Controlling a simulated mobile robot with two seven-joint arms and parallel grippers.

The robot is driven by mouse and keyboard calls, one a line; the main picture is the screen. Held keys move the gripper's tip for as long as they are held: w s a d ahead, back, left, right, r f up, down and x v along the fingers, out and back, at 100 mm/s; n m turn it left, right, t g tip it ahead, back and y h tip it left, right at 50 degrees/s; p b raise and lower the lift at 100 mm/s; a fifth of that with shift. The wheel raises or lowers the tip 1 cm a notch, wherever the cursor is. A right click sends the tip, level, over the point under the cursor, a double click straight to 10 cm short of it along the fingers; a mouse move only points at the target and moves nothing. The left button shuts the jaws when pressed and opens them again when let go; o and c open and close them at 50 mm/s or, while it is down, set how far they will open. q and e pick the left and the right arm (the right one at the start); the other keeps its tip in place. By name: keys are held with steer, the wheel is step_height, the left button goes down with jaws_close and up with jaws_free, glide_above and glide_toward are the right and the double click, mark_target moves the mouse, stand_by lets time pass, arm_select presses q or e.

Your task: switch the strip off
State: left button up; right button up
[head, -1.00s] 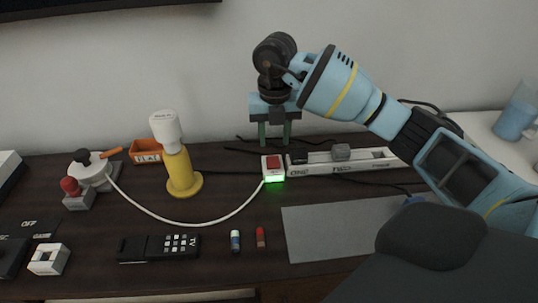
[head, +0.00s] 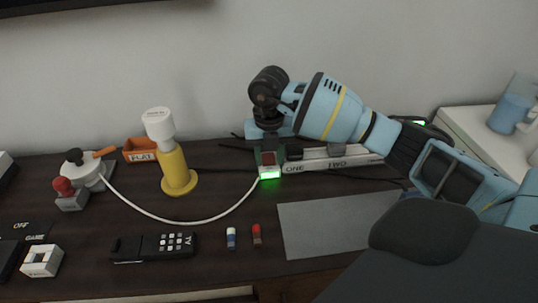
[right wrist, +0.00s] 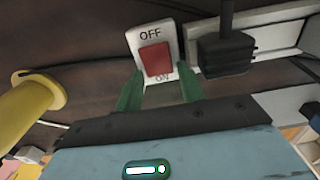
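The white power strip (head: 352,162), marked ONE and TWO, lies along the back of the dark desk. Its red rocker switch (head: 268,158) is at the left end, and a green light (head: 270,176) glows in front of it. In the right wrist view, the red rocker (right wrist: 156,59) sits between the words OFF and ON. My right gripper (head: 267,149) points down over the switch end. Its green fingers (right wrist: 160,92) are apart, with nothing held between them. The fingertips are close to the switch; contact cannot be told. My left gripper is not in view.
A black plug (right wrist: 224,52) stands in the strip beside the switch. A yellow lamp (head: 178,172) with a white head stands to the left. A white cord (head: 190,222) curves across the desk to the strip. A grey mat (head: 335,228) lies in front, bare.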

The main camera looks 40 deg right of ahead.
steer(key=c, duration=0.6)
steer(key=shift+w+r+g+p, duration=0.1)
steer(key=shift+r+g+p, duration=0.15)
steer(key=shift+p, duration=0.2)
steer(key=shift+w+d+g+y+p, duration=0.1)
steer(key=shift+d+g+y+p, duration=0.05)
steer(key=shift+g+y+p, duration=0.35)
steer(key=shift+w+f+g, duration=0.1)
steer(key=shift+g, duration=0.35)
steer(key=shift+y, duration=0.3)
steer(key=shift+d, duration=0.1)
